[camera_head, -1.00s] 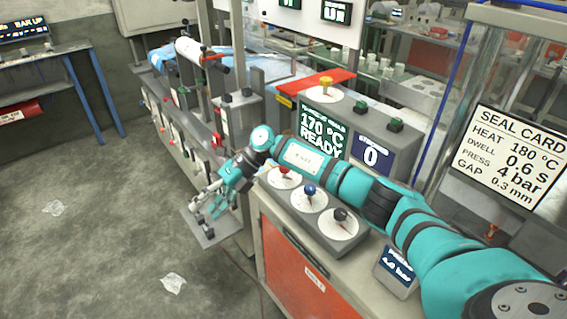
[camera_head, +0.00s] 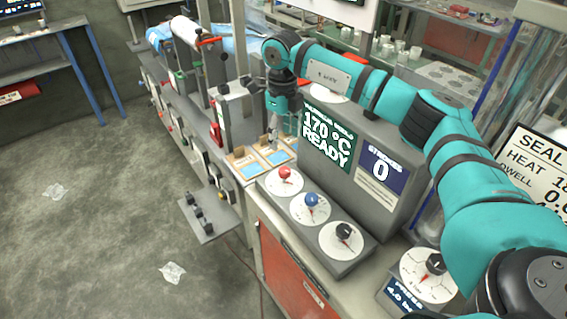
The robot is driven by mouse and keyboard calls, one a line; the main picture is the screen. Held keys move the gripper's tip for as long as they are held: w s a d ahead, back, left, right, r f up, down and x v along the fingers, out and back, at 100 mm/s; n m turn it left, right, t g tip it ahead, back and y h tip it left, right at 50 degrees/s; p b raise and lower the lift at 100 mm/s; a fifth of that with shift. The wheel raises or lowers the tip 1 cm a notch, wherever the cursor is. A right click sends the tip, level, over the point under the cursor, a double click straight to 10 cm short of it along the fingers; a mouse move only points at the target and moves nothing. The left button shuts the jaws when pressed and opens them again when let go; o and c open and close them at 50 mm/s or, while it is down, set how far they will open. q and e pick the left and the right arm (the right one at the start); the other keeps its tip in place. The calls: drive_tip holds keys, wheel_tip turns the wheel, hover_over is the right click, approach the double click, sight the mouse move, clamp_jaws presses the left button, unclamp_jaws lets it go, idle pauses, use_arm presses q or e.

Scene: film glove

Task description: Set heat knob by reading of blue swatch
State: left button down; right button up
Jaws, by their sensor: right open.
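A row of three dials on a sloped grey panel carries a red knob (camera_head: 285,173), a blue knob (camera_head: 310,199) and a black knob (camera_head: 343,231). Their labels are too small to read, so I cannot tell which is the heat knob. Blue swatches (camera_head: 249,171) lie on tan cards on the bench just behind the dials. The display (camera_head: 328,137) reads 170 °C READY. My right gripper (camera_head: 272,132) points down above the swatch cards, open, its fingers small and partly blended with the background. My left gripper is not in view.
A seal card (camera_head: 537,165), cut off at the right, shows a HEAT line. Another dial (camera_head: 428,268) sits at the front right. A grey machine post (camera_head: 218,80) stands left of my gripper.

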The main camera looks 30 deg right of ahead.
hover_over(284, 170)
wheel_tip(284, 170, down, 4)
drive_tip(key=shift+s+f+p, duration=0.15)
drive_tip(key=shift+f+p, duration=0.05)
drive_tip(key=shift+p, duration=0.25)
wheel_tip(284, 170, down, 6)
drive_tip(key=shift+f+p, duration=0.25)
drive_tip(key=shift+p, duration=0.55)
drive_tip(key=shift+w+f, duration=0.2)
drive_tip(key=shift+f, duration=0.8)
drive_tip(key=c, duration=0.4)
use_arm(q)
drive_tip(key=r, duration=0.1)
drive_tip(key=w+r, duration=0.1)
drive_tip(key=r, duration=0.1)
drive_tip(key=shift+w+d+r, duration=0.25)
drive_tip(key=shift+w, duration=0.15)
use_arm(e)
drive_tip(key=c, duration=0.7)
